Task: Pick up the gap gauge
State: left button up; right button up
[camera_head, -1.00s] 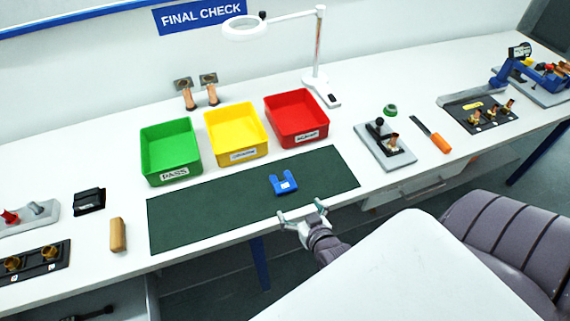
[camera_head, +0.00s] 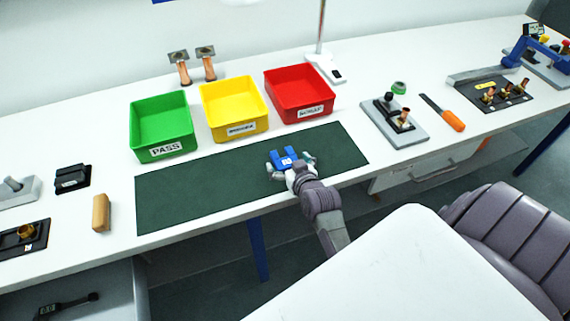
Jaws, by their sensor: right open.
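The gap gauge (camera_head: 284,157) is a small blue U-shaped piece with a pale label. It lies on the dark green mat (camera_head: 200,200) on the white bench, its two prongs toward the back. My right gripper (camera_head: 291,166) is open over the mat at the gauge's near end, with one finger on each side of it. Whether the fingers touch the gauge cannot be told. The gripper's palm hides part of the gauge's near edge. My left gripper is not in view.
Behind the mat stand a green bin (camera_head: 163,151), a yellow bin (camera_head: 234,133) and a red bin (camera_head: 300,118). A grey fixture (camera_head: 410,134) and an orange-handled tool (camera_head: 452,120) lie to the right. A wooden block (camera_head: 101,213) stands left of the mat, which is otherwise clear.

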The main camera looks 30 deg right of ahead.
jog(key=shift+w+d+f, duration=0.2)
jog(key=shift+w+f, duration=0.1)
jog(key=shift+w, duration=0.35)
jog(key=shift+s+r, duration=0.1)
jog(key=shift+r, duration=0.05)
jog(key=shift+c, duration=0.8)
jog(key=c, duration=1.1)
jog(key=shift+c, duration=0.9)
